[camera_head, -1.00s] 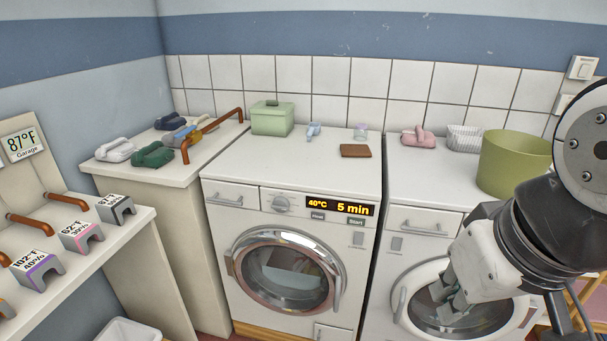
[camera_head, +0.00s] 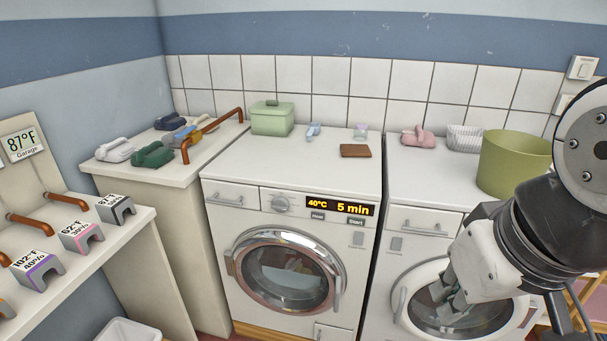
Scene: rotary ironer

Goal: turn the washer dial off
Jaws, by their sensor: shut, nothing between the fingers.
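The washer (camera_head: 290,235) with a lit display (camera_head: 340,207) stands in the middle; the display reads 40°C and 5 min. Its round dial (camera_head: 281,205) is on the front panel, just left of the display. Its glass door (camera_head: 287,275) is closed. My gripper (camera_head: 445,296) is at the lower right, in front of the second machine's round door (camera_head: 460,310). It is shut and empty, well to the right of the dial and below it.
The second machine (camera_head: 410,218) stands to the right, with a green tub (camera_head: 513,162) and a pink item (camera_head: 417,136) on top. A green box (camera_head: 272,118) and a brown block (camera_head: 355,151) sit on the washer. A shelf (camera_head: 100,250) with labelled blocks is at left.

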